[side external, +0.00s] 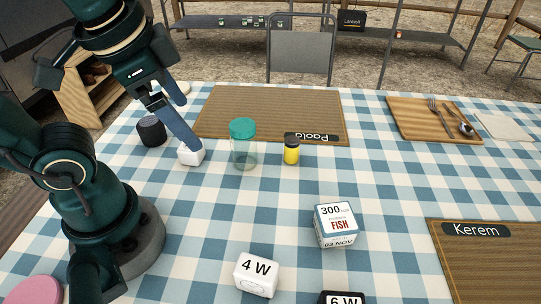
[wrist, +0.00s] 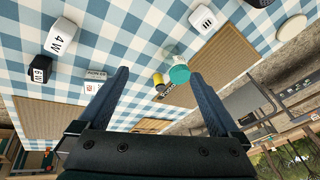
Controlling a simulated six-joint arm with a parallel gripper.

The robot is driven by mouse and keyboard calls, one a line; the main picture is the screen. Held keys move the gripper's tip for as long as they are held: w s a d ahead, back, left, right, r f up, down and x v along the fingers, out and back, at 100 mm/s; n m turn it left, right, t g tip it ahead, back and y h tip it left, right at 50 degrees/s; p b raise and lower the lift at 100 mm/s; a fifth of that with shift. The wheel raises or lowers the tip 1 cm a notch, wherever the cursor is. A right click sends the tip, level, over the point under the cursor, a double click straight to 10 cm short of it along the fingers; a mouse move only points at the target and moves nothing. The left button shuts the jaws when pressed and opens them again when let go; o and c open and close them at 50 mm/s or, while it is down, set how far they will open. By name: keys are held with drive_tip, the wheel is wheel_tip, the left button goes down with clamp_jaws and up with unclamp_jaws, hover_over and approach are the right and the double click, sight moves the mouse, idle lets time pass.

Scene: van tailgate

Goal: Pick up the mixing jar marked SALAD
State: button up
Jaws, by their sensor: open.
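A clear jar with a teal lid (side external: 243,143) stands upright on the checked cloth, by the front edge of the mat named Paola. I can read no SALAD mark on it. It also shows in the wrist view (wrist: 179,73), beyond and between my fingers, nearer the right one. A small yellow jar with a black lid (side external: 291,150) stands just to its right. My gripper (wrist: 160,74) is open and empty. In the side view its finger hangs left of the teal-lidded jar, in front of part of a white cube (side external: 190,157).
A black round item (side external: 151,131) stands left of the white cube. A FISH box (side external: 336,226), a 4 W block (side external: 256,276) and a black 6 W block (side external: 342,298) lie nearer the front. A cutlery board (side external: 418,118) is back right. Cloth in front of the jars is clear.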

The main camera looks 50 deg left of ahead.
drive_tip(key=a+f+m+g+y, duration=0.1)
drive_tip(key=a+f+m+y, duration=0.1)
drive_tip(key=m, duration=0.3)
wheel_tip(320, 180, up, 4)
drive_tip(key=m+t+y, duration=0.6)
drive_tip(key=m+t, duration=0.1)
drive_tip(key=m, duration=1.1)
hover_over(240, 134)
drive_tip(key=s+d, duration=0.2)
drive_tip(key=f, duration=1.2)
drive_tip(key=shift+w+a, duration=0.2)
drive_tip(key=shift+a, duration=0.05)
drive_tip(key=shift+a+f, duration=0.1)
drive_tip(key=shift+f, duration=0.25)
drive_tip(key=shift+x, duration=2.45)
clamp_jaws()
